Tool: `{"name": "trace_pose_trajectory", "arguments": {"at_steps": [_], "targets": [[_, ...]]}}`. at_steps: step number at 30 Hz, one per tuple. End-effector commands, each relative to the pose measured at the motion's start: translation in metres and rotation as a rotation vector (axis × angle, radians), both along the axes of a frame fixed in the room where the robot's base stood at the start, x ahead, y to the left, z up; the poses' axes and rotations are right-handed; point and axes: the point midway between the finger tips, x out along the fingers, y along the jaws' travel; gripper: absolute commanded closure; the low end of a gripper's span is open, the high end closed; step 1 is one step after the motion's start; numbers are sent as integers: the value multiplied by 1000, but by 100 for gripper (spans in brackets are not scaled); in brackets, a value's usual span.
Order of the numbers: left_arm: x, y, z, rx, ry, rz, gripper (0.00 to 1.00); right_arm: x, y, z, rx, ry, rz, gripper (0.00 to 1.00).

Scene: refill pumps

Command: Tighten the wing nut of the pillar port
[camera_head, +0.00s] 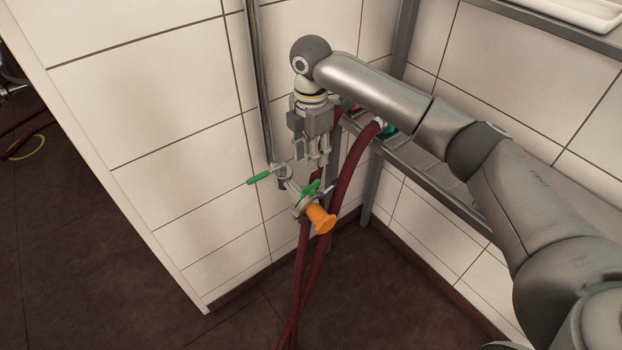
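The pillar port (284,174) is a metal fitting on a thin upright steel pipe against the tiled wall. A green lever (259,178) sticks out to its left. A clamp with a green wing nut (311,188) sits at its lower right, beside an orange part (321,219). My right gripper (312,162) points down just above the clamp and wing nut. Its fingers look apart, with nothing clearly held between them. I see no clear contact with the wing nut. My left gripper is not in view.
Dark red hoses (345,185) hang behind and below the port to the floor. A grey metal rack (425,175) stands along the right wall, with a white tray (575,12) on a shelf above. A white wall edge runs at left. The dark floor below is mostly clear.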

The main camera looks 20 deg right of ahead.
Motion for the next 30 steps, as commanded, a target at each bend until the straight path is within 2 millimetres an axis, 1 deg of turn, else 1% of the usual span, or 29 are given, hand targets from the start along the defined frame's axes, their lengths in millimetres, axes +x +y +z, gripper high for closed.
{"name": "trace_pose_trajectory", "arguments": {"at_steps": [1,6,9,13,18,26,29,30], "targets": [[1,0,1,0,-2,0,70,-1,0,-10,-1,4,-1,68],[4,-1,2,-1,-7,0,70,-1,0,-44,-1,3,-1,68],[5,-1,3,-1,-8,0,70,-1,0,-61,-2,2,-1,68],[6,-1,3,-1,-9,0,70,-1,0,-79,1,1,-1,68],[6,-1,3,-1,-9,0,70,-1,0,-90,0,-1,0,68],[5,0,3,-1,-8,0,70,0,0,-91,0,-1,-1,68],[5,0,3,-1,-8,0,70,0,0,-91,0,-1,-1,78],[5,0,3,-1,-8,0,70,0,0,-91,0,-1,-1,83]]}}
